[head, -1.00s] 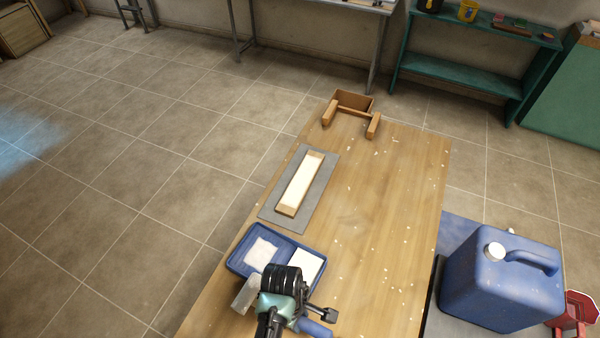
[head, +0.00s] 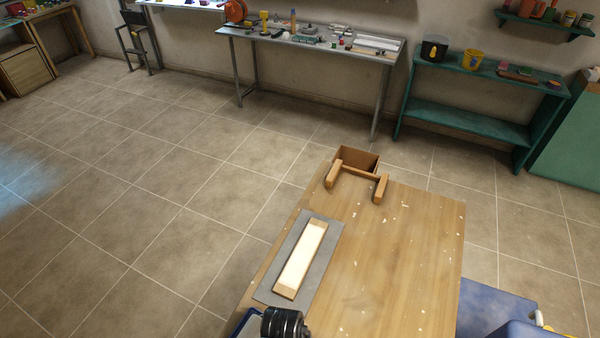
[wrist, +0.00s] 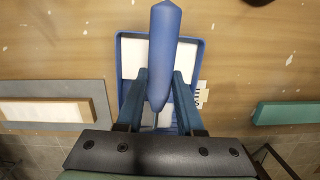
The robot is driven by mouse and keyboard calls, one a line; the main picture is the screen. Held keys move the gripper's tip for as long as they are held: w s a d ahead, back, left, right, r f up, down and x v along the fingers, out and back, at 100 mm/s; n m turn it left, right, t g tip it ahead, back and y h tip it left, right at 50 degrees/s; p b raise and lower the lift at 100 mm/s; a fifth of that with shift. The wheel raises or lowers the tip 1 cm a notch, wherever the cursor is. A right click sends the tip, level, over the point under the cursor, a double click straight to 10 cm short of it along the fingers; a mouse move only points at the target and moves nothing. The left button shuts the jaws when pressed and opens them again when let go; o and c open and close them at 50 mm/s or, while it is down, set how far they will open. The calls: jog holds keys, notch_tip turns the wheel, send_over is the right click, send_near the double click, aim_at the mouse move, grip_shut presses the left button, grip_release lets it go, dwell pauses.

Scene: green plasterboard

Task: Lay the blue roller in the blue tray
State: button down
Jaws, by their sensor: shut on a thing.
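In the wrist view, the blue roller (wrist: 165,50) is a long smooth piece with a pointed far end. My gripper (wrist: 161,85) is shut on it, one finger on each side. The blue tray (wrist: 121,60) lies beyond the roller, which covers its middle; a pale inside shows on both sides. The roller's far end reaches past the tray's upper rim in the picture. I cannot tell how high the roller is above the tray. In the head view, only a corner of the tray (head: 241,322) shows at the bottom edge, beside my black wrist part.
A pale block (head: 301,258) lies on a grey mat (head: 273,283) beside the tray. A wooden frame (head: 357,172) stands at the table's far end. The wooden table (head: 400,260) is mostly clear on the right. A blue container (head: 515,332) shows at the lower right.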

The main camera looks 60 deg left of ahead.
jog(key=shift+d+f+b, duration=0.1)
jog(key=shift+f+b, duration=0.2)
jog(key=shift+f, duration=0.2)
jog(key=f+b, duration=0.2)
jog(key=shift+w+a+f, duration=0.1)
jog(key=shift+a+f, duration=0.1)
jog(key=shift+f, duration=0.15)
notch_tip(320, 180, down, 4)
jog(key=b, duration=0.4)
jog(key=shift+r+b, duration=0.1)
jog(key=shift+b, duration=0.2)
jog(key=shift+f, duration=0.3)
jog(key=shift+c, duration=2.3)
grip_release()
notch_tip(320, 180, up, 8)
jog(key=p, duration=0.8)
jog(key=shift+r, duration=1)
